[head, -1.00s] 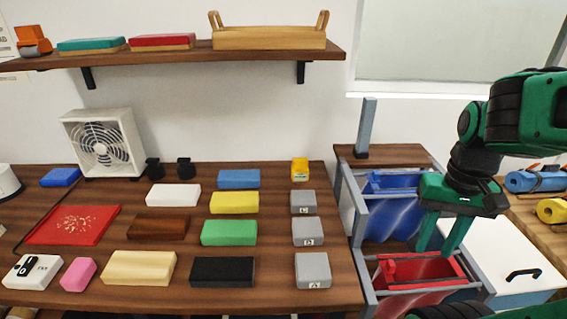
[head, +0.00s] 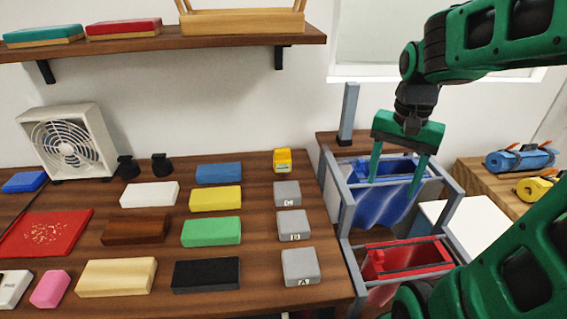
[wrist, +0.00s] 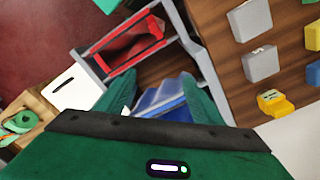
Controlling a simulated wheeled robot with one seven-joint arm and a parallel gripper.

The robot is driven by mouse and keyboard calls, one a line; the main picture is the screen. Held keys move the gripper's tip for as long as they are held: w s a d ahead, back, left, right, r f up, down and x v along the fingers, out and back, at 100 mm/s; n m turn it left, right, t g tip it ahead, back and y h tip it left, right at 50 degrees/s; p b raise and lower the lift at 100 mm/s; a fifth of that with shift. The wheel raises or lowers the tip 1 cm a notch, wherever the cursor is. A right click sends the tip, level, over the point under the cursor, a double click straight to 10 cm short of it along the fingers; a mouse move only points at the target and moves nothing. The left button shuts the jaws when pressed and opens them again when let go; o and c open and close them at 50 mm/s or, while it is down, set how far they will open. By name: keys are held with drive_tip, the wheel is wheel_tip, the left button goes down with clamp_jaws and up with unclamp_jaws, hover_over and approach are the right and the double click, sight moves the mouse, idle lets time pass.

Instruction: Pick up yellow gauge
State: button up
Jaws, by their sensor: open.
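The yellow gauge (head: 282,160) is a small yellow block-like device with a pale face. It stands at the back right of the wooden counter, behind the grey block marked C. It also shows in the wrist view (wrist: 275,103), at the right. My gripper (head: 398,182) is open and empty. It hangs above the blue bin, to the right of the gauge and apart from it. In the wrist view my two green fingers (wrist: 155,97) point at the blue bin.
Grey lettered blocks (head: 288,194) stand in a column in front of the gauge, with coloured blocks (head: 216,199) to the left. The frame with blue (head: 395,200) and red bins (head: 405,258) adjoins the counter's right edge. A grey post (head: 348,113) rises behind it.

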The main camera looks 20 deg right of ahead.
drive_tip(key=w+a+m+y, duration=0.1)
drive_tip(key=w+a+m, duration=0.2)
drive_tip(key=w, duration=0.6)
drive_tip(key=w+a+m+y, duration=0.1)
drive_tip(key=w+a+m, duration=0.15)
drive_tip(key=w, duration=0.65)
drive_tip(key=m+y, duration=0.3)
drive_tip(key=m, duration=0.2)
approach(284, 149)
drive_tip(key=f, duration=0.1)
drive_tip(key=shift+t, duration=0.4)
drive_tip(key=x, duration=1)
drive_tip(key=shift+s+a+f, duration=0.1)
drive_tip(key=shift+s+a, duration=0.25)
drive_tip(key=shift+s, duration=0.05)
drive_tip(key=c, duration=1.2)
